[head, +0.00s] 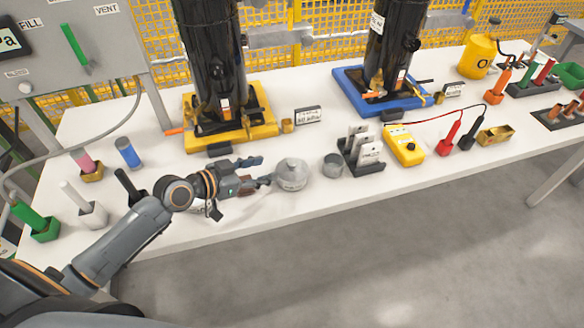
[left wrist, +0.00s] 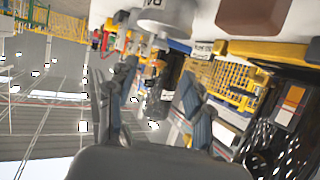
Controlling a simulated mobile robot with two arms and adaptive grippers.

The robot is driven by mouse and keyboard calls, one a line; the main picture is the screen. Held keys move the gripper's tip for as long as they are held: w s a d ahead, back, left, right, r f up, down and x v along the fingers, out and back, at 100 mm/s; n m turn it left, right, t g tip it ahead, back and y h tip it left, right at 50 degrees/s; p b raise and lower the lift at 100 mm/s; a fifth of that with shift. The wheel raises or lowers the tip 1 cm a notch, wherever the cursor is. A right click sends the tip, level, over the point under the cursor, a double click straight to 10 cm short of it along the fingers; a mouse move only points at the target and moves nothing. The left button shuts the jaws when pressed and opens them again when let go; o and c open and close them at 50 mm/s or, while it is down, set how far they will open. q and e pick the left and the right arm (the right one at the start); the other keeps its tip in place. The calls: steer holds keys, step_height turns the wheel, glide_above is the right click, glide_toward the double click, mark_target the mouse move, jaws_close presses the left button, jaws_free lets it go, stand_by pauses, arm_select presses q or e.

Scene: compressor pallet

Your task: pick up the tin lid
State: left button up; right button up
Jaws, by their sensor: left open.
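The tin lid (head: 291,174) is a round grey metal piece with a small knob on top, near the front edge of the white table in the head view. An open grey tin (head: 333,165) stands just right of it. My left gripper (head: 262,171) is just left of the lid, its two fingers apart and pointing toward it. It looks empty; whether a fingertip touches the lid I cannot tell. My right gripper is not in view.
A black rack with grey blocks (head: 362,153) and a yellow meter (head: 404,145) stand right of the tin. Black cylinders stand on a yellow base (head: 262,122) and a blue base (head: 350,84) behind. Holders with coloured sticks, including a green one (head: 45,232), are at the left.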

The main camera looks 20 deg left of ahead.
mark_target(290, 164)
arm_select(q)
steer(key=p+x, duration=0.1)
steer(key=x, duration=0.7)
steer(key=shift+d+f, duration=0.2)
jaws_close()
